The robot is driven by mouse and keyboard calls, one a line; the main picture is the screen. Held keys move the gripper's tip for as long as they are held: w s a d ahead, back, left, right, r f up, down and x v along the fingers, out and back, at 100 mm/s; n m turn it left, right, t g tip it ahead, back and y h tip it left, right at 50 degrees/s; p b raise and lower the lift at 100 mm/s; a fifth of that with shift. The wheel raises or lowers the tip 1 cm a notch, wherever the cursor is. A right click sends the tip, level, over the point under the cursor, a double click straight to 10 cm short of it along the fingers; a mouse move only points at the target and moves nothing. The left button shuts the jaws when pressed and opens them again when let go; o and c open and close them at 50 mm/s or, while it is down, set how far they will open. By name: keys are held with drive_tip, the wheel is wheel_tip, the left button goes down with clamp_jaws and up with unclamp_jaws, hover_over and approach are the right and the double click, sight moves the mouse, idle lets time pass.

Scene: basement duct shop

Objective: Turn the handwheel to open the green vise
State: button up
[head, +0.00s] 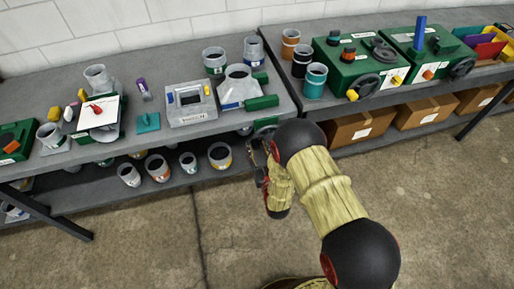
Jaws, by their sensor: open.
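The green vise shows as two green bars near the front right of the left bench, a front bar (262,102) and a back bar (261,78). A dark handwheel (265,122) sits below the front bar at the bench's front edge, partly hidden by my arm. My gripper (258,163) is open and appears empty, just below the handwheel in the picture and in front of the bench. My arm hides part of the gripper, and I cannot tell whether it touches the wheel.
Several pots stand on the lower shelf. The concrete floor in front is clear.

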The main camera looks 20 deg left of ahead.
drive_tip(key=shift+w, duration=0.1)
drive_tip(key=shift+c, duration=1)
clamp_jaws()
drive_tip(key=shift+a, duration=0.1)
